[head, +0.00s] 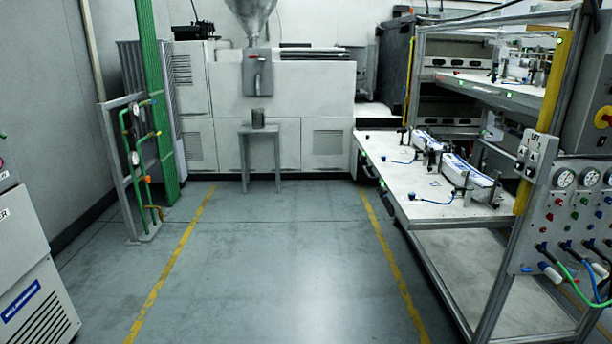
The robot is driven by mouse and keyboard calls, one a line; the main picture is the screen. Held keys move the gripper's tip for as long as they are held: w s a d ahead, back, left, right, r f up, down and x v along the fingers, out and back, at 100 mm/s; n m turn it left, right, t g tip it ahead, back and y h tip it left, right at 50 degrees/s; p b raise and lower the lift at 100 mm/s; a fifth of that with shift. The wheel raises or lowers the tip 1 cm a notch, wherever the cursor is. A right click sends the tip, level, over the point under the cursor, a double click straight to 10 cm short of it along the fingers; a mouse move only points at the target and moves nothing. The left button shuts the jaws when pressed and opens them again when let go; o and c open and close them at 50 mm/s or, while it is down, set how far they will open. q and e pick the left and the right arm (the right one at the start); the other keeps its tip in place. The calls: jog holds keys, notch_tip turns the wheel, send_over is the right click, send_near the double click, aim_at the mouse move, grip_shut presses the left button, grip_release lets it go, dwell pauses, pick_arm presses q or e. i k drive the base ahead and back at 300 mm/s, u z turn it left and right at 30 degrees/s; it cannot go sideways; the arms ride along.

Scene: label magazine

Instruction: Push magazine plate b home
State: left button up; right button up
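Neither of my grippers shows in the head view. On the white bench (395,188) at the right, two units with white and blue tops stand among dark fixtures. The nearer unit (468,171) is on the right part of the bench, and the farther unit (427,141) is behind it. Both look like label magazines. Blue hoses lie on the bench beside them. Markings are too small to read, so I cannot tell which one is plate b or how far any plate is pushed in.
Yellow floor lines (170,268) border a clear floor aisle. A small grey table (260,128) with a metal can stands at the far end before a large white machine (330,100). A panel with gauges (575,215) and a frame post stand at the right. Green pipes (155,95) rise at the left.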

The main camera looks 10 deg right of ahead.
aim_at(399, 174)
jog(key=z, duration=0.3)
jog(key=i, duration=2.6)
jog(key=z, duration=0.4)
